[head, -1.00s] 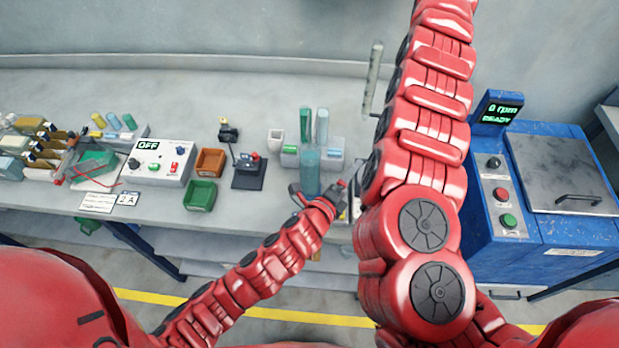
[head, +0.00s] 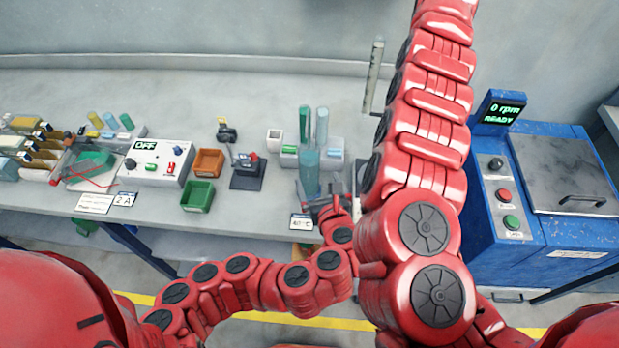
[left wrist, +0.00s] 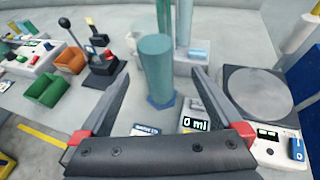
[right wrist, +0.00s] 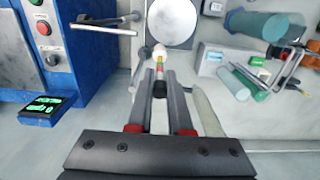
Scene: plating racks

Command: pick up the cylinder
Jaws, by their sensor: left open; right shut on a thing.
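The teal cylinder (head: 309,175) stands upright on a blue base on the bench. In the left wrist view the cylinder (left wrist: 156,75) shows between the two spread fingers of my left gripper (left wrist: 161,74), with a visible gap on each side. In the head view my left gripper (head: 325,203) is at the cylinder's near right side, partly hidden by its own arm. My right gripper (right wrist: 160,82) is shut on a small slim item (right wrist: 159,60) with a white top and yellow and red bands. My right arm hides that gripper in the head view.
Behind the cylinder, a pale rack (head: 325,150) holds taller tubes. A scale with a round plate (left wrist: 258,92) and a "0 ml" display (left wrist: 195,123) are close at its right. Green (head: 198,196) and orange (head: 208,162) bins are at left. A blue machine (head: 540,190) is at right.

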